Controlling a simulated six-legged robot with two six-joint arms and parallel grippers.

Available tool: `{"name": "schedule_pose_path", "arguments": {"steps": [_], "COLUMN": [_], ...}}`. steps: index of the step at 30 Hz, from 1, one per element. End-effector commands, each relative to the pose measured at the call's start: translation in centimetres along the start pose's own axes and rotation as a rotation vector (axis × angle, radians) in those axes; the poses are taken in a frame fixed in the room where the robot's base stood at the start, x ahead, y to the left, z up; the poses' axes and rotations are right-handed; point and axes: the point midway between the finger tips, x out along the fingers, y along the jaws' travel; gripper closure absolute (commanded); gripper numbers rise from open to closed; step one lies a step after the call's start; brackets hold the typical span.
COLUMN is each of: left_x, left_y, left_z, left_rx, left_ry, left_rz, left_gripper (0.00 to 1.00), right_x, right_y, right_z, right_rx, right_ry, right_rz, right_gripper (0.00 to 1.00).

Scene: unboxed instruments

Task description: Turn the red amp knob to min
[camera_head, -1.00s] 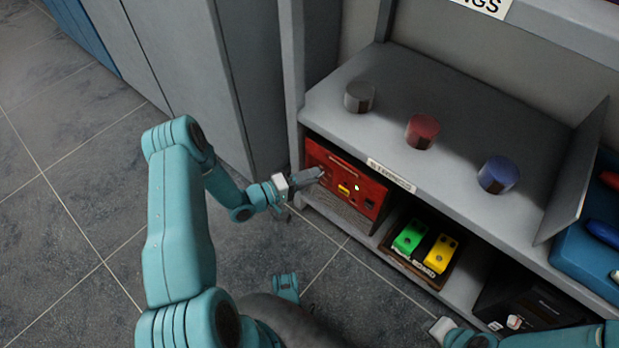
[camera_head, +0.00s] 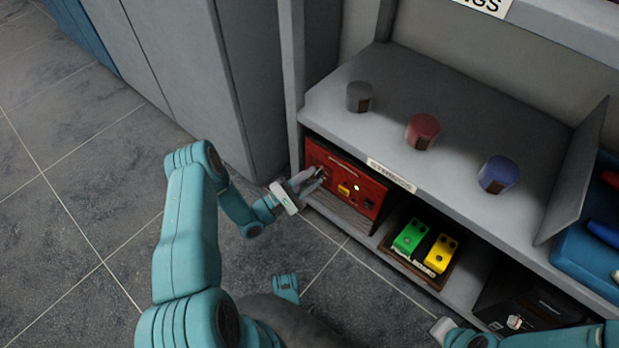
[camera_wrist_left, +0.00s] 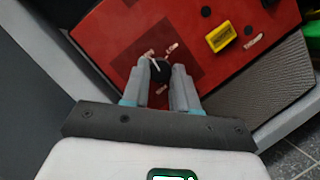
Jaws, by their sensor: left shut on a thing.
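The red amp (camera_head: 352,186) stands in the lower compartment of the grey shelf, below the label strip. Its black knob (camera_wrist_left: 160,69) with a white pointer line shows in the left wrist view, on a dark red square with small labels around it. My left gripper (camera_head: 318,176) is at the left part of the amp's face. In the left wrist view its two fingers (camera_wrist_left: 165,75) are on either side of the knob, shut on it. The pointer tilts toward the upper left of that view. My right gripper (camera_head: 440,328) shows only in part at the bottom of the head view.
A yellow switch (camera_wrist_left: 220,37) sits right of the knob on the amp. A green pedal (camera_head: 410,236) and a yellow pedal (camera_head: 441,254) stand in the compartment to the right. Grey, red and blue (camera_head: 498,174) cylinders stand on the shelf above. Open floor lies left.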

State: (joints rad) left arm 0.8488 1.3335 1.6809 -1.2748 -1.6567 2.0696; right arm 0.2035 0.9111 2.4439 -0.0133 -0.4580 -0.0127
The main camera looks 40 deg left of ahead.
Motion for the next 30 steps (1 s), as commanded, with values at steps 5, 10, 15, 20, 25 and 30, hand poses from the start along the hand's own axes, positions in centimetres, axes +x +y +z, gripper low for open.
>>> {"name": "schedule_pose_path", "arguments": {"steps": [5,10,15,20,25,30], "left_x": [0.03,0.04,0.05,0.06,0.06,0.06], "left_y": [-0.08,-0.07,-0.07,-0.06,-0.05,-0.07], "left_z": [-0.06,-0.06,-0.08,-0.08,-0.09,-0.06], "left_rx": [-0.074,-0.115,-0.131,-0.133,-0.132,-0.132], "left_ry": [0.002,0.002,0.003,0.003,0.003,0.002], "left_rz": [0.032,0.05,0.056,0.057,0.057,0.057], "left_gripper": [1.0,1.0,1.0,1.0,1.0,0.46], "right_x": [0.0,0.0,0.0,0.0,0.0,0.0], "right_y": [0.0,0.0,0.0,0.0,0.0,0.0], "right_z": [0.01,0.01,0.01,0.01,0.0,0.01], "right_rx": [0.0,0.0,0.0,0.0,0.0,0.0], "right_ry": [0.0,0.0,0.0,0.0,0.0,0.0], "right_rz": [0.0,0.0,0.0,0.0,0.0,0.0], "right_gripper": [1.0,1.0,1.0,1.0,1.0,1.0]}}
